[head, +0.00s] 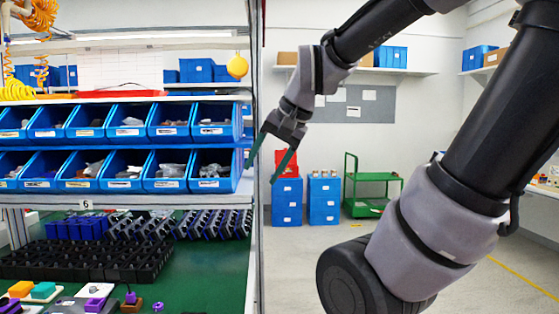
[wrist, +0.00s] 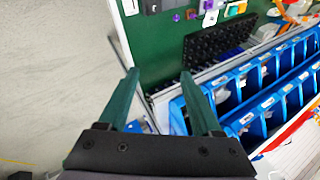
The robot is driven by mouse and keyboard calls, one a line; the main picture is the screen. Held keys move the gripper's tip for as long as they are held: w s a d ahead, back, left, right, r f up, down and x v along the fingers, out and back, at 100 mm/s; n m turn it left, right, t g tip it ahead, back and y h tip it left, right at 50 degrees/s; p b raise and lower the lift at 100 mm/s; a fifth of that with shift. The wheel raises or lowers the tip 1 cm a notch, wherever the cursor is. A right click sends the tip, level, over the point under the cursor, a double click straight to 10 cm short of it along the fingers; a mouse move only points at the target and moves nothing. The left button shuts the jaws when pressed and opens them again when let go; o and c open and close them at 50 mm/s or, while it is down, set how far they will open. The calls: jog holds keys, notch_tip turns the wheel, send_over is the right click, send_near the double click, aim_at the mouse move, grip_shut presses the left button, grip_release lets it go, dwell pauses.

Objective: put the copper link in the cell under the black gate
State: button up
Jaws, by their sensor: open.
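My gripper (head: 261,174) hangs in the air to the right of the workbench rack in the head view, its green fingers apart and empty. The wrist view also shows the open fingers (wrist: 160,73), with floor and the bench edge beyond them. A black tray of cells (head: 88,259) lies on the green bench top; it also shows in the wrist view (wrist: 217,38). I cannot make out the copper link or the black gate among the small parts on the bench. The gripper touches nothing.
Two rows of blue bins (head: 123,172) stand on shelves above the green bench top (head: 205,275). Small coloured blocks (head: 43,291) sit at the bench's front left. A rack post (head: 257,120) stands at the bench's right edge. Open floor (head: 295,262) lies right of it.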

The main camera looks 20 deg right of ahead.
jog(key=s+n, duration=0.1)
jog(key=s+d+r+n+t+h, duration=0.1)
jog(key=s+d, duration=0.1)
jog(key=shift+d+r+n, duration=0.15)
jog(key=shift+r+n, duration=0.15)
jog(key=shift+n, duration=0.1)
jog(key=shift+c, duration=0.3)
dwell(0.8)
